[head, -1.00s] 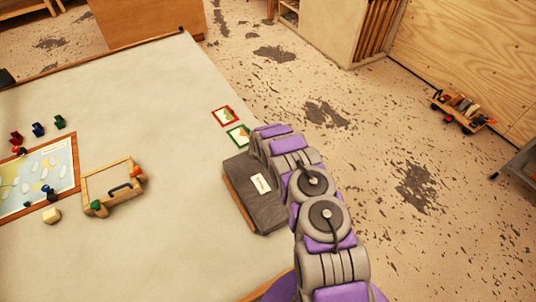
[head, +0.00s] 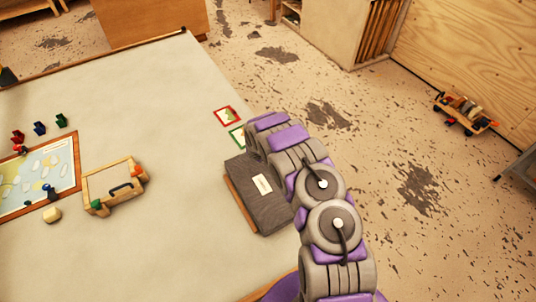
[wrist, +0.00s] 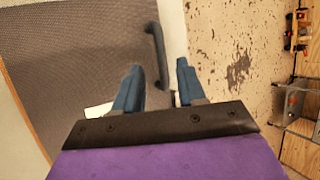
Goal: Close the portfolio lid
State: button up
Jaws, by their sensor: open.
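The portfolio (head: 262,200) lies on the table near its right edge in the head view. Its dark grey lid with a white label lies over a brown edge that shows along the left side. I cannot tell whether the lid is fully flush. In the wrist view the grey woven lid (wrist: 85,50) fills the left, with a dark handle (wrist: 155,50) near its right side. My gripper (wrist: 158,67) is open, and the handle appears between its two blue fingers; contact cannot be told. The left finger partly covers the label. In the head view my arm hides the gripper and the portfolio's right side.
A wooden frame with a dark handle (head: 113,187), a map board (head: 38,178) and small coloured pieces stand on the left. Red (head: 227,115) and green (head: 237,136) framed cards lie just beyond the portfolio. The table's middle is clear. A toy cart (head: 465,113) is on the floor.

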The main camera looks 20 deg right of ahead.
jog(key=v, duration=1.2)
jog(key=shift+a, duration=0.15)
jog(key=shift+w, duration=0.1)
jog(key=s+d+r+m+h+b, duration=0.4)
jog(key=s+d+r+m, duration=0.1)
jog(key=d+r+m, duration=0.55)
jog(key=s+d+r+m+g+b, duration=0.35)
jog(key=s+r+m, duration=0.35)
jog(key=s+m, duration=0.4)
jog(key=s+a+f+m+g+y+b, duration=0.1)
jog(key=s+a+m, duration=0.4)
jog(key=s, duration=0.6)
jog(key=s+a+m+g+y+b, duration=0.1)
jog(key=s+a+m+y+b, duration=0.2)
jog(key=s+m, duration=0.4)
jog(key=s+a+f+m+g+y+b, duration=0.1)
jog(key=s+a+m, duration=0.5)
jog(key=s, duration=0.9)
jog(key=a+g+y+b, duration=0.1)
jog(key=y+b, duration=0.1)
jog(key=b, duration=0.1)
jog(key=shift+s+a+f+b, duration=0.25)
jog(key=shift+a+f+b, duration=0.05)
jog(key=shift+a+f, duration=0.1)
